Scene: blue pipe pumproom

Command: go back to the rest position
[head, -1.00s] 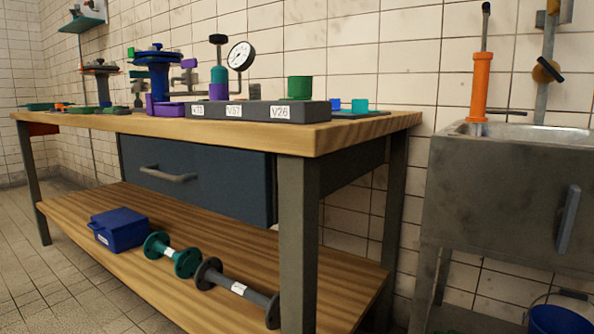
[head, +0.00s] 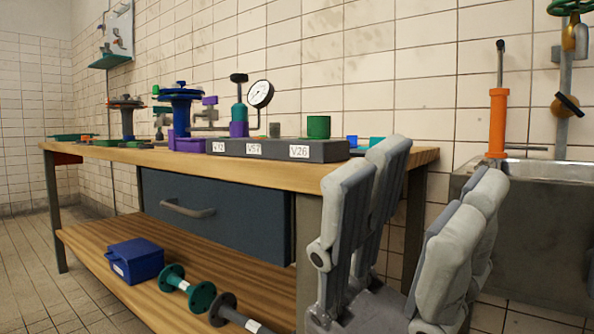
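The wooden workbench (head: 280,169) carries a grey block with labels (head: 275,149), a gauge (head: 261,93) and a blue flanged part (head: 180,105). A blue box (head: 135,260) and flanged pipes lie on its lower shelf. An orange cylinder (head: 497,120) stands by the sink (head: 545,225).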

